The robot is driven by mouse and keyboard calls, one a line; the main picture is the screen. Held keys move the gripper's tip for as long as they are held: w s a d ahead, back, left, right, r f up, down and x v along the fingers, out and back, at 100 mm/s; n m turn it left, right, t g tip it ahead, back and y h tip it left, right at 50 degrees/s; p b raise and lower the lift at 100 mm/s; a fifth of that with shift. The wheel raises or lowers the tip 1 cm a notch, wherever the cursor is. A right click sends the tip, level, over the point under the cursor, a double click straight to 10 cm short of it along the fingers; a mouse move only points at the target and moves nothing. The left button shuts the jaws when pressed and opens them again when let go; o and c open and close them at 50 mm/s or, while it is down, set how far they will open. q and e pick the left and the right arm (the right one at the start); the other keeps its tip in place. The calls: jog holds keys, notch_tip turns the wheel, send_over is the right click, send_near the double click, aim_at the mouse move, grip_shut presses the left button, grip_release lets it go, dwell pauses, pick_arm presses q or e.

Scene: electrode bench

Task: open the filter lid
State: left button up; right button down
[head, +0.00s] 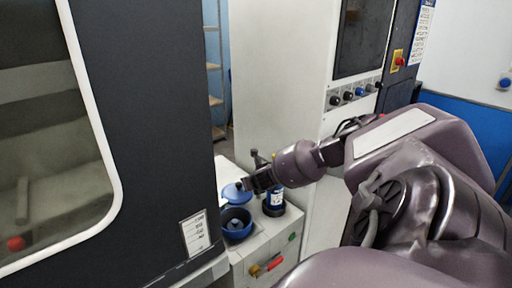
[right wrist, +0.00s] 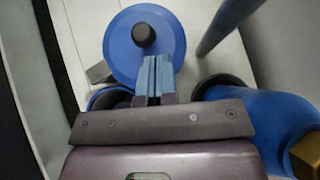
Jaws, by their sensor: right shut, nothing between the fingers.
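The filter is a blue round pot (head: 236,223) on the bench, and its dark inside shows from above. Its blue lid (head: 235,197) sits at the pot's far side, off the mouth. In the right wrist view the lid (right wrist: 121,47) is a flat blue disc with a black knob (right wrist: 144,34), and part of the pot (right wrist: 108,99) shows below it. My right gripper (head: 247,185) is at the lid; its fingertips (right wrist: 156,62) are shut and empty, just short of the knob. I cannot tell whether they touch the lid. My left gripper is not in view.
A dark cabinet (head: 150,110) stands close on the left. A tall white cabinet (head: 280,80) rises behind.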

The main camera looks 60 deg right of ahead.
jog(key=v, duration=0.7)
jog(key=shift+p, duration=0.3)
jog(key=shift+f, duration=0.1)
